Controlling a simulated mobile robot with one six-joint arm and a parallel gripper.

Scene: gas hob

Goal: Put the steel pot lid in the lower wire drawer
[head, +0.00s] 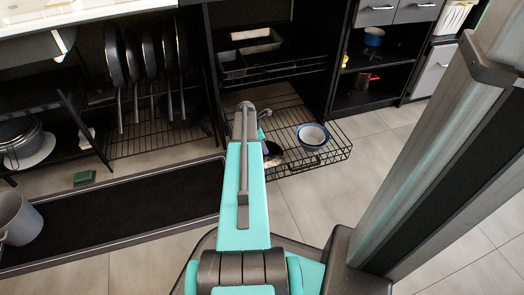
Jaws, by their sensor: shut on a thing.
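The lower wire drawer (338,153) is pulled out low over the floor, beneath an upper rack. My gripper (266,145) is over the left part of this drawer, mostly hidden behind my teal arm. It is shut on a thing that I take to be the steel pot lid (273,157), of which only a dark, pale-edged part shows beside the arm. I cannot tell whether the lid touches the drawer's wires. A white bowl with a blue rim (312,135) sits in the drawer to the right of my gripper.
An upper wire rack (262,70) with trays is above the drawer. Several pans (135,55) hang at left over another wire rack. A blue pot (373,37) and a red pot (367,81) stand on shelves at right. A dark mat (120,215) lies on the floor.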

